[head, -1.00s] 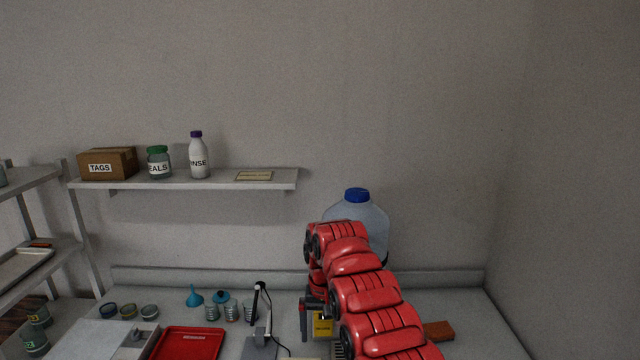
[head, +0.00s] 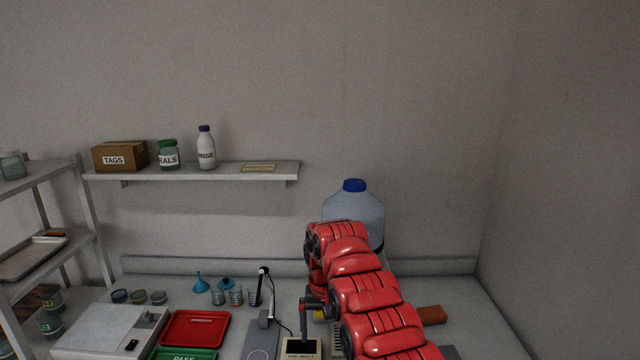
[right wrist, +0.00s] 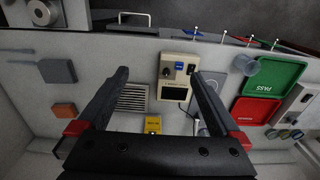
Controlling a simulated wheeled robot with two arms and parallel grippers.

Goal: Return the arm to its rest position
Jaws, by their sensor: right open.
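My right arm (head: 375,300), red and jointed, reaches in from the lower right over the bench. It is bent, and its upper links cover part of the large water jug. My right gripper (head: 312,304) shows as a dark part at the left of the arm. In the right wrist view the two black fingers (right wrist: 158,74) are spread wide with nothing between them. Beyond them lie a beige device (right wrist: 177,76) with a dark display and a grey vent grille (right wrist: 133,97). My left gripper is not in view.
The bench holds a red tray (head: 195,328), a green tray marked PASS (head: 183,354), a lamp-like stand (head: 264,310), small cups and a blue-capped jug (head: 354,205). An orange block (head: 432,315) lies right of the arm. A wall shelf (head: 200,173) hangs behind.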

